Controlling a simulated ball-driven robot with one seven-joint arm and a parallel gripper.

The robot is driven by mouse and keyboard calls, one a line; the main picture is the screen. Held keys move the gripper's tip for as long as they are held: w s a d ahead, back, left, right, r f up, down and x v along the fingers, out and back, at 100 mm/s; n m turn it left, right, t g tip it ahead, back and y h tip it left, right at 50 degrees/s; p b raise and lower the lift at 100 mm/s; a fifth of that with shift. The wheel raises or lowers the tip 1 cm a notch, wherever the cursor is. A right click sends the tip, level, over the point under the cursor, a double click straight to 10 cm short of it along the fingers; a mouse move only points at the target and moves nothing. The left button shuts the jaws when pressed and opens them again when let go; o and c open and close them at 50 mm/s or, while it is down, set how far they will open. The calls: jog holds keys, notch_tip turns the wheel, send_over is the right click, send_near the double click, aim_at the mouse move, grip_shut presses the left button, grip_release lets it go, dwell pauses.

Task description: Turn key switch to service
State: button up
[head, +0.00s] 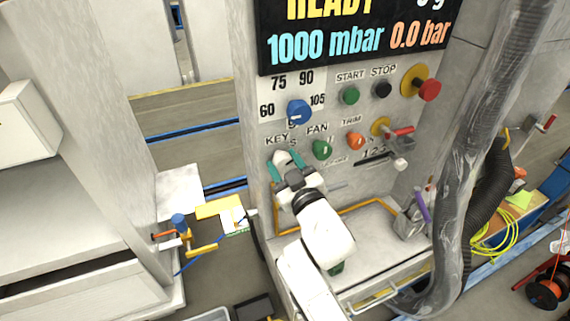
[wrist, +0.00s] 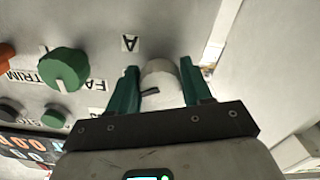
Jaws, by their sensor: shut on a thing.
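The key switch (wrist: 160,72) shows in the wrist view as a round light-grey knob with a dark bar at its edge. My gripper (head: 284,161) is at the panel just below the KEY label, and its teal fingers hide most of the switch in the head view. In the wrist view my gripper (wrist: 159,80) has one finger on each side of the knob and is shut on it. A label with the letter A (wrist: 130,43) is near the knob. An S label (head: 293,142) shows above my fingers in the head view. The knob's exact setting is hard to tell.
A green FAN knob (head: 321,149) is close on the right, with an orange TRIM knob (head: 355,141) beyond it. A blue dial (head: 298,112) is above. A grey hose (head: 468,150) hangs at the right. A shelf (head: 340,250) juts out below.

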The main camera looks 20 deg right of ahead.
jog(key=o, duration=1)
jog(key=shift+s+b, duration=1.05)
jog(key=shift+s, duration=4.4)
